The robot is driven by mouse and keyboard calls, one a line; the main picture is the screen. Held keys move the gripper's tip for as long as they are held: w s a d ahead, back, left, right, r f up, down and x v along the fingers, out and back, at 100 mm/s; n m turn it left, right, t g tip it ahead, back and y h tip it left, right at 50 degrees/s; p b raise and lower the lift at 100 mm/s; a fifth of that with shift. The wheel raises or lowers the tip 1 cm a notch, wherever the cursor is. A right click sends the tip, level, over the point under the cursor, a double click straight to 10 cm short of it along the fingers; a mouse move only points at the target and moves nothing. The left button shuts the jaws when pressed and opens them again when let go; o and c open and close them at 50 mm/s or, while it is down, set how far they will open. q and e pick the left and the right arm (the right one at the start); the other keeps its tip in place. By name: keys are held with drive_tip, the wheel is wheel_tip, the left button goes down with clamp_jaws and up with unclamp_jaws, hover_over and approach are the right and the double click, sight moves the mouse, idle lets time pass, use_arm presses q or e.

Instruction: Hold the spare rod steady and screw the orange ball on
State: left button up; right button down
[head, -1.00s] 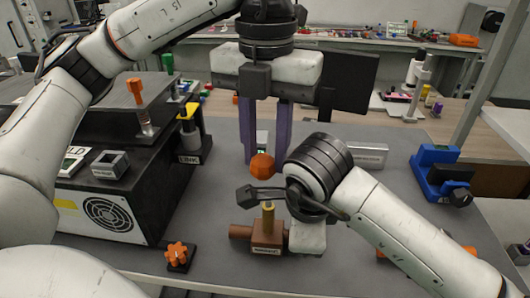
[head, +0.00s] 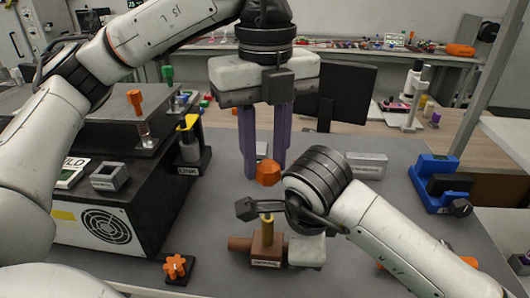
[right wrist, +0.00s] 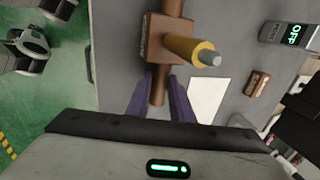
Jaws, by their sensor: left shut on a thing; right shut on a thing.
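The orange ball (head: 267,172) is between the purple fingertips of my left gripper (head: 264,170), which points down and is shut on it. The yellow rod (head: 268,226) stands upright in a brown block (head: 266,249) below the ball, apart from it. In the right wrist view the rod (right wrist: 188,48) shows a silver tip (right wrist: 209,58). My right gripper (right wrist: 160,88) is shut on the brown bar (right wrist: 158,92) sticking out of the block's side. In the head view my right wrist hides those fingertips.
A black box with a fan (head: 106,222) stands at left. An orange star knob (head: 175,267) is at front left, and a blue fixture (head: 440,185) at right. A grey labelled block (head: 367,164) lies behind my right arm. Grey table is clear between them.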

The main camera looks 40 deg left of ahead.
sight(265, 184)
use_arm(q)
drive_tip(key=shift+f, duration=2.8)
drive_tip(key=shift+f, duration=1.15)
drive_tip(key=o, duration=1.1)
wheel_tip(265, 184, up, 12)
